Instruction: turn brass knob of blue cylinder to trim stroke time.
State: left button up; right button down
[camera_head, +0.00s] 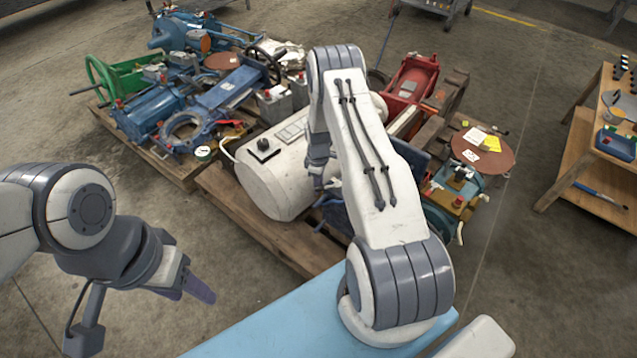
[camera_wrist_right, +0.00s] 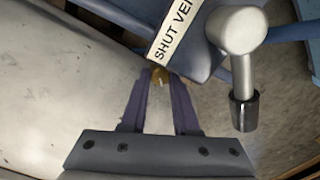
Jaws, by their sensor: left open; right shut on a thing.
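In the right wrist view, my right gripper (camera_wrist_right: 160,85) is shut on the small brass knob (camera_wrist_right: 160,76), which shows between its two purple fingertips. The knob sits at the edge of a blue body (camera_wrist_right: 200,58), seemingly the blue cylinder, which bears a white label (camera_wrist_right: 178,30) reading "SHUT VE…", cut off by the frame. In the head view, my right arm reaches down beside a white tank, and its fingers are small and partly hidden. My left gripper (camera_head: 192,287) is open and empty at the lower left, over the floor, away from the pallets.
A light metal lever with a dark tip (camera_wrist_right: 243,108) stands close right of my right fingers. The white tank (camera_head: 270,185) lies on a wooden pallet (camera_head: 250,222). Blue and green machine parts (camera_head: 150,110) crowd the left pallet. A wooden bench (camera_head: 575,165) stands at right.

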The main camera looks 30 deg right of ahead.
jog(key=shift+n+p, duration=0.3)
jog(key=shift+n, duration=1.4)
jog(key=c, duration=0.7)
grip_release()
jog(key=shift+o, duration=0.2)
notch_tip(320, 180, up, 10)
jog(key=p, duration=0.3)
jog(key=shift+r, duration=0.25)
